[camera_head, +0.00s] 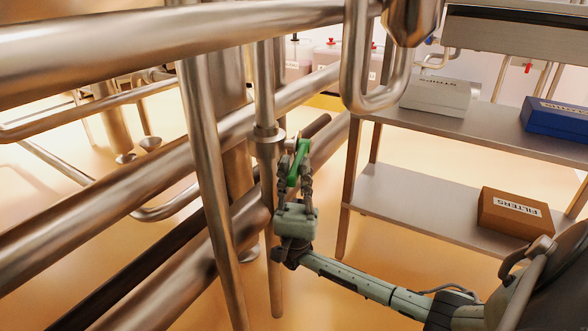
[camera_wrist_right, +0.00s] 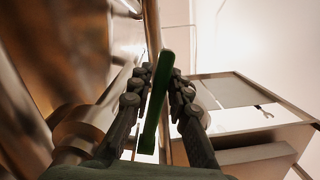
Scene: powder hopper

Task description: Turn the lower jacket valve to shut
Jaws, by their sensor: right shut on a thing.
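The lower jacket valve has a green lever handle (camera_head: 298,163) beside a steel valve body (camera_head: 267,141) on a vertical pipe. In the head view the lever stands near upright, tilted slightly, with its upper end leaning right. My right gripper (camera_head: 299,172) is shut on the lever, one finger on each side. In the right wrist view the green lever (camera_wrist_right: 157,100) runs lengthwise between the dark fingers (camera_wrist_right: 160,85), roughly along the pipe behind it. The fingers partly cover the lever in the head view. My left gripper is not in view.
Thick steel pipes cross on the left, and a bent pipe (camera_head: 350,60) hangs above my right gripper. A metal shelf (camera_head: 430,205) stands to the right, with a brown FILTERS box (camera_head: 516,213), a white box (camera_head: 437,95) and a blue box (camera_head: 556,118).

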